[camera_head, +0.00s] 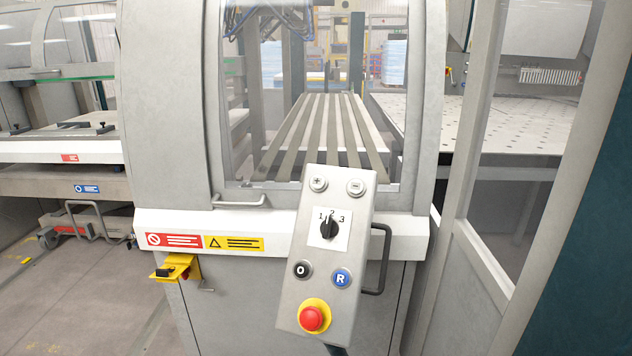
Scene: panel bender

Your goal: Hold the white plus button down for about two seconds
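The white plus button (318,184) is at the upper left of a tilted grey control box (287,318). A similar white minus button (356,187) sits to its right. Nothing covers or touches the plus button. Neither of my grippers shows in the head view.
Below on the box are a black 1-2-3 selector (329,228), a black O button (302,269), a blue R button (341,278) and a red emergency stop (312,318). A dark handle (380,260) sticks out on the right. The machine cabinet (165,110) stands behind.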

